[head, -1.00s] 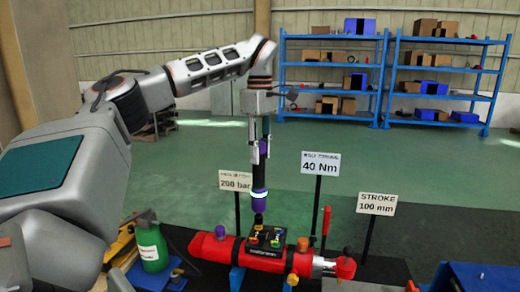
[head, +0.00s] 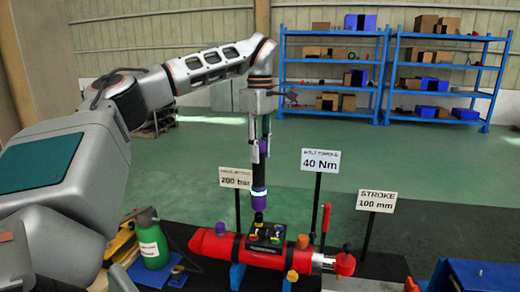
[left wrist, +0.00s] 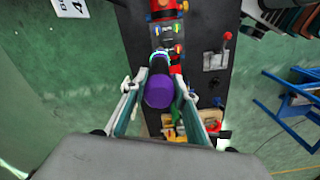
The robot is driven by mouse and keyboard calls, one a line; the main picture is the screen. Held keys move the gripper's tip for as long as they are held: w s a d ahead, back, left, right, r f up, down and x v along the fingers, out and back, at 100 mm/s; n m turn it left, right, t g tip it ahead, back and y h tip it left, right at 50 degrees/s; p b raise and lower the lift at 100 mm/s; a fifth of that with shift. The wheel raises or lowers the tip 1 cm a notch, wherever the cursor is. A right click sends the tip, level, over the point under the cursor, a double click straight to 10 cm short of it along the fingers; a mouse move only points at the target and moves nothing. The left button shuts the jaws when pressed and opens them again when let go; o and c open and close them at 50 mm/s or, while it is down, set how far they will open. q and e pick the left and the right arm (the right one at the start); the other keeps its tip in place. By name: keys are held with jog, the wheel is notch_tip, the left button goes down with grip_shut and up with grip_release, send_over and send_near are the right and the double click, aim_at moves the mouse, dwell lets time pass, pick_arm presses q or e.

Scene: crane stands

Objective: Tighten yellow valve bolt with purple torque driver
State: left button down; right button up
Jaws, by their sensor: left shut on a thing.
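The purple torque driver (head: 259,202) hangs upright, with a black shaft and a pale ring. My left gripper (head: 259,155) is shut on its upper part. In the left wrist view the driver's purple end (left wrist: 159,92) sits between the fingers. Its lower tip is over the back left part of the black valve block (head: 266,238), and I cannot tell if it touches anything. A small yellow bolt (head: 254,237) shows on the block's left side, beside other coloured bolts. The block sits on a red cylinder (head: 215,245). My right gripper is not in view.
Signs on posts stand behind the cylinder: 200 bar (head: 235,178), 40 Nm (head: 321,160) and STROKE 100 mm (head: 377,201). A green bottle (head: 153,246) stands at the left. Blue shelves (head: 333,76) are far back. A red lever (head: 326,217) rises behind the cylinder.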

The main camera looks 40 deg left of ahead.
pick_arm(q)
jog(key=shift+f, duration=0.8)
dwell(3.5)
jog(key=shift+r, duration=0.1)
